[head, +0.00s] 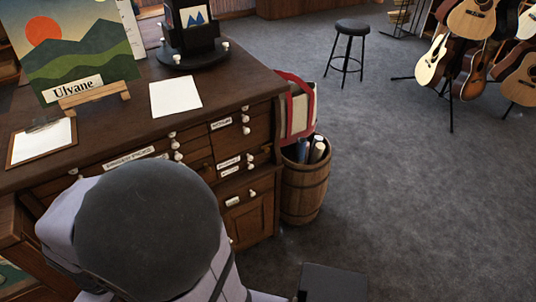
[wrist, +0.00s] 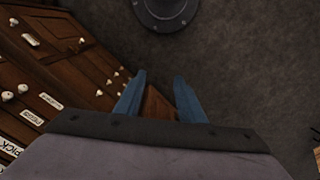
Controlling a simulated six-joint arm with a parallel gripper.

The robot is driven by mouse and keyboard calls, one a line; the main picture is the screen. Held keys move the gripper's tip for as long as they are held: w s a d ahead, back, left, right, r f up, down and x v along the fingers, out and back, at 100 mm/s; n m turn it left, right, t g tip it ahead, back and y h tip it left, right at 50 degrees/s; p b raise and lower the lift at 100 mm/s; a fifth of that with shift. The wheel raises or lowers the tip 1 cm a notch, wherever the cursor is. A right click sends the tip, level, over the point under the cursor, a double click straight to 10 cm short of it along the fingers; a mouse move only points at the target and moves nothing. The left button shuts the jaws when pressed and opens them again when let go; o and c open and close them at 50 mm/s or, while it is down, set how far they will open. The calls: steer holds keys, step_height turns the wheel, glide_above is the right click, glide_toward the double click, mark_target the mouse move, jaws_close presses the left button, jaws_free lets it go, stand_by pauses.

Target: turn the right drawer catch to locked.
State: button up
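The wooden drawer cabinet (head: 200,150) has several drawers with white knobs and paper labels. White fittings (head: 246,124) run down its right column; at this size I cannot tell which is the right drawer catch or how it is turned. In the wrist view the drawer fronts (wrist: 60,62) fill the left side, slanted, with white knobs (wrist: 30,39). My gripper (wrist: 159,76) shows two blue fingers spread apart, with nothing held. In the head view my arm covers part of the cabinet's lower front and the fingers are hidden.
On the cabinet top lie a clipboard (head: 42,142), a white sheet (head: 175,97), a painted picture (head: 75,45) and a dark display stand (head: 192,30). A barrel (head: 304,190) stands at the cabinet's right end.

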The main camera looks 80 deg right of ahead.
steer(key=s+d+f+m+b, duration=0.5)
steer(key=s+d+f+b, duration=0.35)
steer(key=f, duration=0.55)
steer(key=s+d+f+m+b, duration=0.55)
steer(key=s+d+f, duration=0.35)
steer(key=d+f, duration=0.3)
steer(key=s+d+f+m+b, duration=0.5)
steer(key=s+d+f+b, duration=0.35)
steer(key=f, duration=0.65)
steer(key=n+t+h, duration=0.3)
steer(key=t+h, duration=0.4)
steer(key=h, duration=1)
glide_toward(267, 150)
steer(key=shift+x, duration=4)
